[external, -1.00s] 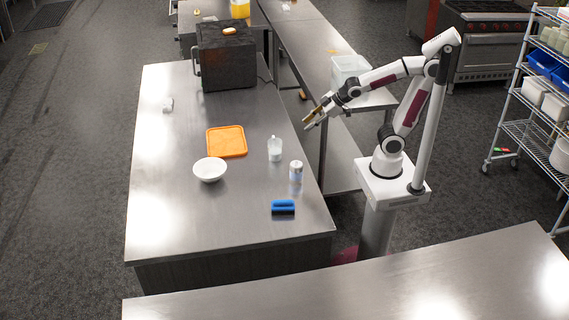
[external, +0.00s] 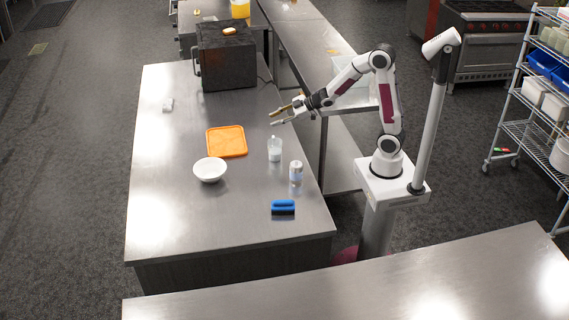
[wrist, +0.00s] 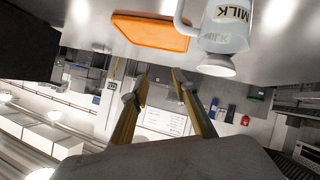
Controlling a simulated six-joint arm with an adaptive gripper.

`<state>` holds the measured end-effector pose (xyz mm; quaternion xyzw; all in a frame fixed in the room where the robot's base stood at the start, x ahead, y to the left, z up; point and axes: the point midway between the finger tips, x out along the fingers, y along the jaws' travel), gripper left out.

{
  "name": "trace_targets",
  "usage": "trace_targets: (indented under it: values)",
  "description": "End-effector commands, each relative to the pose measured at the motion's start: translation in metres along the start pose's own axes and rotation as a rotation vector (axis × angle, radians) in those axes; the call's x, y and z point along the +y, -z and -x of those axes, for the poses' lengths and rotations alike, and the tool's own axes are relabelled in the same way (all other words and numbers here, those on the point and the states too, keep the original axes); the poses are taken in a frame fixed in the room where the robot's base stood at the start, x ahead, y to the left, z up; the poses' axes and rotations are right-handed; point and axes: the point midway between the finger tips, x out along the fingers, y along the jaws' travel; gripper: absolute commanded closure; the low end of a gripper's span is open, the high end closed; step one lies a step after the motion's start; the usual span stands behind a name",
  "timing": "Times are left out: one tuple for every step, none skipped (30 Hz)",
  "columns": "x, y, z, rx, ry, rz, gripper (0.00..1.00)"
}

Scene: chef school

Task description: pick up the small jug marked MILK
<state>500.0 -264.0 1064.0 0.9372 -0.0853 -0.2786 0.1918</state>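The small jug marked MILK (external: 275,151) stands upright on the steel table, right of the orange tray. In the wrist view the jug (wrist: 229,28) is at the upper right, with its MILK label and a pale handle on its left side; its upper part in that view is cut off by the frame edge. My gripper (external: 274,117) is open and empty, above the table's right side, beyond the jug as seen from the external camera and apart from it. In the wrist view its two fingers (wrist: 160,84) are spread with nothing between them.
An orange tray (external: 227,141) and white bowl (external: 210,170) lie left of the jug. A lidded container (external: 296,173) stands close to its lower right, and a blue object (external: 283,208) lies nearer the front edge. A dark box (external: 226,58) stands at the back. The left tabletop is mostly clear.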

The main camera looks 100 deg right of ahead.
Motion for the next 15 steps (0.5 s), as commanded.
trace_targets:
  values:
    - [0.003,-0.007,-0.007,0.012,0.005,-0.001,0.72]
    - [0.005,-0.01,-0.01,0.022,0.009,0.0,0.72]
    - [0.006,-0.013,-0.015,0.037,0.015,0.002,0.72]
    - [0.008,-0.016,-0.017,0.048,0.018,0.002,0.72]
    - [0.009,-0.019,-0.021,0.058,0.023,0.002,0.72]
    - [0.01,-0.023,-0.024,0.074,0.028,0.001,0.72]
    - [0.011,-0.026,-0.026,0.085,0.033,0.001,0.72]
    - [0.012,-0.029,-0.029,0.097,0.038,0.0,0.72]
    - [0.013,-0.033,-0.032,0.113,0.044,-0.002,0.72]
    - [0.013,-0.035,-0.034,0.126,0.049,-0.003,0.72]
    - [0.015,-0.038,-0.036,0.138,0.052,-0.006,0.72]
    - [0.015,-0.042,-0.038,0.154,0.059,-0.009,0.72]
    - [0.015,-0.045,-0.039,0.166,0.063,-0.012,0.72]
    - [0.016,-0.048,-0.041,0.177,0.068,-0.015,0.72]
    - [0.016,-0.052,-0.042,0.193,0.075,-0.02,0.72]
